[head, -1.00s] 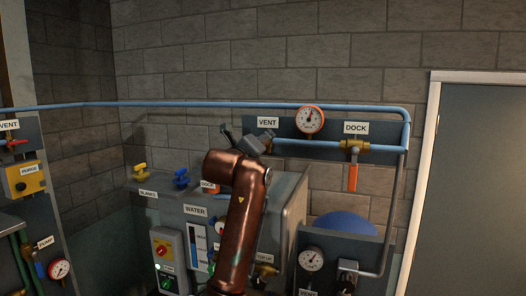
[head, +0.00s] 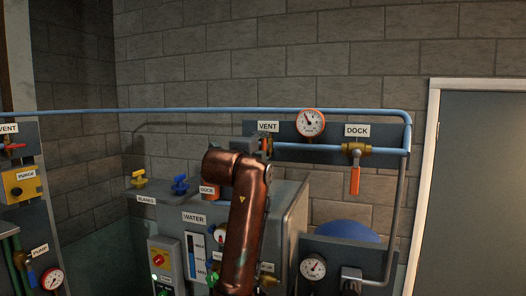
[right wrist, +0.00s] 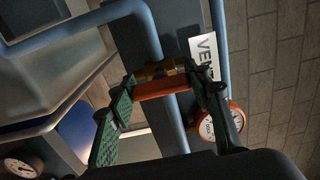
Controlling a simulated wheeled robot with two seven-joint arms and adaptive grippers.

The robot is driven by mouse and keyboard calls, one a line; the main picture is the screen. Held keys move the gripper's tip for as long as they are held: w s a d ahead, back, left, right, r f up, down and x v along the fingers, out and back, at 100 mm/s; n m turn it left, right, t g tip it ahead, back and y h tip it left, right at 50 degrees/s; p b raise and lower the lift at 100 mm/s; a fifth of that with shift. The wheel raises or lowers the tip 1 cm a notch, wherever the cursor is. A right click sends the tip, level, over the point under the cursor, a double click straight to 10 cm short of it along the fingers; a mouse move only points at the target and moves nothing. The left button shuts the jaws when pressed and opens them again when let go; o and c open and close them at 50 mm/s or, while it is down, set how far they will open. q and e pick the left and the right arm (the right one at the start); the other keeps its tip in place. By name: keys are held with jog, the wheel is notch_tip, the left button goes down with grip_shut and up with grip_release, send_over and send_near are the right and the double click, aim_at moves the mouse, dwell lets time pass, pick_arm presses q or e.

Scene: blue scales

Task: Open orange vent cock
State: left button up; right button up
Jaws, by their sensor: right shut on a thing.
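The orange vent cock handle (right wrist: 160,89) shows in the right wrist view, lying across the blue pipe in front of its brass body (right wrist: 160,69). My right gripper (right wrist: 162,87) is shut on this handle, one finger at each end. In the head view the right gripper (head: 256,144) is at the valve under the VENT label (head: 268,127). My copper-coloured wrist and the gripper hide most of the cock there, with only a bit of brass showing. My left gripper is not in view.
A round gauge (head: 309,122) sits just right of the vent cock. The DOCK valve (head: 356,150), with an orange handle (head: 354,181) hanging down, is further right on the same pipe. The grey WATER cabinet (head: 290,205) stands below and close to my arm.

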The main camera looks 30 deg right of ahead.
jog(key=shift+w, duration=0.1)
dwell(0.4)
jog(key=o, duration=1.2)
jog(key=shift+a, duration=0.1)
jog(key=v, duration=1.2)
